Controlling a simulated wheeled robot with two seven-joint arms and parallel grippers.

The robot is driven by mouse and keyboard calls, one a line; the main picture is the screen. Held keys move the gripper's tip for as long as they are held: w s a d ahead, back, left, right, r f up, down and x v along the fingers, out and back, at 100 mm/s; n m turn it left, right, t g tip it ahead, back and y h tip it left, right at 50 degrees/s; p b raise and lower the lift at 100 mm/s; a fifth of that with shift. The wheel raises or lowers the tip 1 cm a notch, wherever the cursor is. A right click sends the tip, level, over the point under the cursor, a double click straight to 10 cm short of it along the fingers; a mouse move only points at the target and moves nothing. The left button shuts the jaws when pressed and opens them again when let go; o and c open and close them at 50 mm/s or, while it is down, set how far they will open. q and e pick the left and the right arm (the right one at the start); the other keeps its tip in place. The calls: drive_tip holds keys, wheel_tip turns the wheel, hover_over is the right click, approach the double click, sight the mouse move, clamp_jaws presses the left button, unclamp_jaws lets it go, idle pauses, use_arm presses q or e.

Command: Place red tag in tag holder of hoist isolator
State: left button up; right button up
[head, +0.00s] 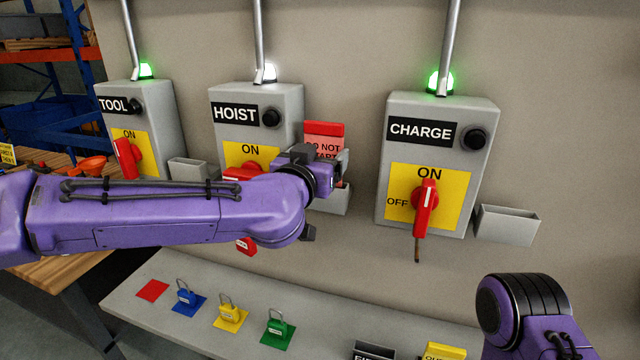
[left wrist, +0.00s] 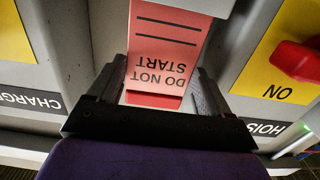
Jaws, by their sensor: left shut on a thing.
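The red tag (head: 323,142), lettered "DO NOT START", is held upright just right of the hoist isolator (head: 222,140). My left gripper (left wrist: 166,75) is shut on it, with one finger at each side edge in the left wrist view. The hoist's grey tag holder (head: 336,199) sits under the tag, partly hidden by my wrist. In the left wrist view the tag (left wrist: 165,45) reaches a grey edge at the top; I cannot tell how deep it sits in the holder. My right gripper is out of view; only part of that arm shows at bottom right.
The hoist's red handle (head: 240,174) lies sideways; its lamp (head: 266,73) is white. A red padlock (head: 245,246) shows below my arm. The tool isolator (head: 165,120) and charge isolator (head: 386,160) stand either side. Blue, yellow and green padlocks lie on the shelf (head: 330,335).

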use_arm(q)
wheel_tip(320, 180, down, 5)
drive_tip(key=shift+r, duration=0.15)
drive_tip(key=shift+s+d, duration=0.1)
drive_tip(key=shift+f, duration=0.2)
drive_tip(key=o, duration=1)
drive_tip(key=shift+o, duration=0.2)
